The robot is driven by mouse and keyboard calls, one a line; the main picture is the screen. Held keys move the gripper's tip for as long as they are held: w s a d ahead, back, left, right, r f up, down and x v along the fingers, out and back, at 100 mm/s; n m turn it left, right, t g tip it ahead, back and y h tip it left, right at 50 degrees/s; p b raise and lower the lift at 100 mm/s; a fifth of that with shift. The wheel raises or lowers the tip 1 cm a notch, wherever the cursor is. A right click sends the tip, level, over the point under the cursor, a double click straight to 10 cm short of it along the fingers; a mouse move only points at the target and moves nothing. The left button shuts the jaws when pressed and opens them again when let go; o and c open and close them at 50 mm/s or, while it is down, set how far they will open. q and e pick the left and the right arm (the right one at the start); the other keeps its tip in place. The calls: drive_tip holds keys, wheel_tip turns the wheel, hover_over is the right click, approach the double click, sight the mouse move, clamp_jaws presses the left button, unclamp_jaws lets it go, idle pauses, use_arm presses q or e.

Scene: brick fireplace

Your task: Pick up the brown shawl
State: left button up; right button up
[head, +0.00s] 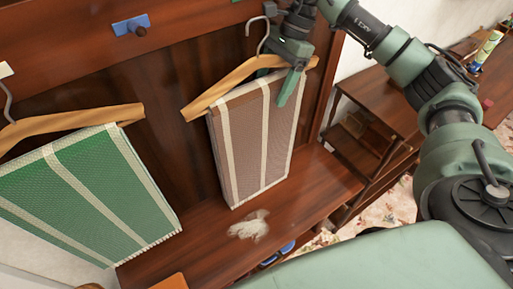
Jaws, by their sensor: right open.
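The brown shawl (243,140), with pale stripes, hangs folded over a wooden hanger (225,88) with a metal hook in the middle of the head view. My right gripper (279,80) is open at the shawl's upper right, by the hanger bar. One green finger shows in front of the shawl's top edge. The other finger is mostly hidden, so I cannot tell whether it is behind the cloth or whether the gripper touches it. My left gripper is not in view.
A green striped shawl (90,195) hangs on another wooden hanger (75,122) at the left. A blue wall hook (131,26) is on the dark wood panel. A pale tuft (248,226) lies on the wooden bench (200,248) below. A wooden shelf unit (378,110) stands at the right.

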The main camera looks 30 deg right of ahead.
idle(0.4)
drive_tip(key=shift+f, duration=0.1)
clamp_jaws()
drive_tip(key=shift+r, duration=0.2)
